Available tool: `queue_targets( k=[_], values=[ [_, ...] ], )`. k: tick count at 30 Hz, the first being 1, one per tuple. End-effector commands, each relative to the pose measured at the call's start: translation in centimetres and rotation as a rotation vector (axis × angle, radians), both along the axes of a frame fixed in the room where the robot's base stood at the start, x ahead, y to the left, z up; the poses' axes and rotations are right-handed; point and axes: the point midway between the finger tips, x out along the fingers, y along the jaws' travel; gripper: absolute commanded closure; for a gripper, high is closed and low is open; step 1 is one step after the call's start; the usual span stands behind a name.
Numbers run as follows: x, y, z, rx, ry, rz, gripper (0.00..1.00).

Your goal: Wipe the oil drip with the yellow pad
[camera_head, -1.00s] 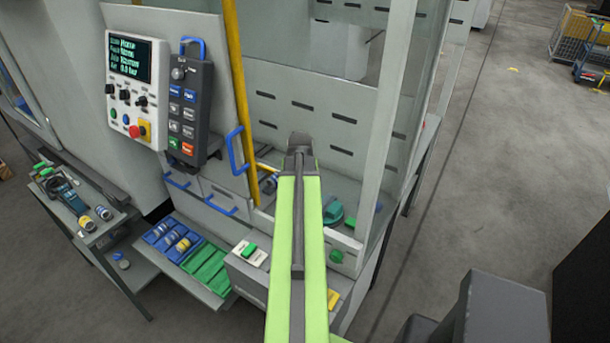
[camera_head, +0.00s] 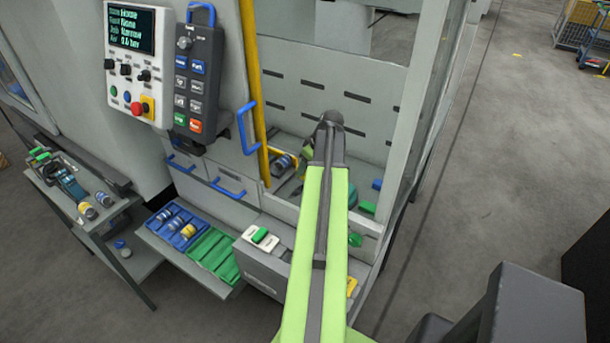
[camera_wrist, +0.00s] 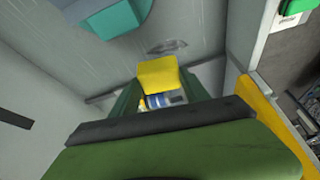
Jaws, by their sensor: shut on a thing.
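In the wrist view my gripper (camera_wrist: 160,92) has its green fingers shut on the yellow pad (camera_wrist: 158,72). The pad sticks out past the fingertips over a grey metal floor. There seems to be a gap between pad and patch; I cannot tell whether the pad touches the floor.
A teal block (camera_wrist: 108,18) stands near the patch in the wrist view. A blue-and-white banded thing (camera_wrist: 165,100) shows between the fingers. In the head view, a yellow post (camera_head: 253,90) and a slotted back panel (camera_head: 330,95) bound the enclosure; a parts tray (camera_head: 190,240) is outside.

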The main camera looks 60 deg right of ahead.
Motion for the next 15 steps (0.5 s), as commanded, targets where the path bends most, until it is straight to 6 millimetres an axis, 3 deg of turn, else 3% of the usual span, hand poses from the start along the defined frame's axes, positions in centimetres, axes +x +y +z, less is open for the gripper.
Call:
queue_targets(
  k=[4,10,15],
  values=[
    [0.5,-0.3,-0.8,-0.002,-0.002,0.121,0.79],
    [0.5,-0.1,-1.0,-0.003,-0.001,0.129,0.79],
    [0.5,-0.1,-2.5,-0.003,0.000,0.128,0.79]
  ],
)
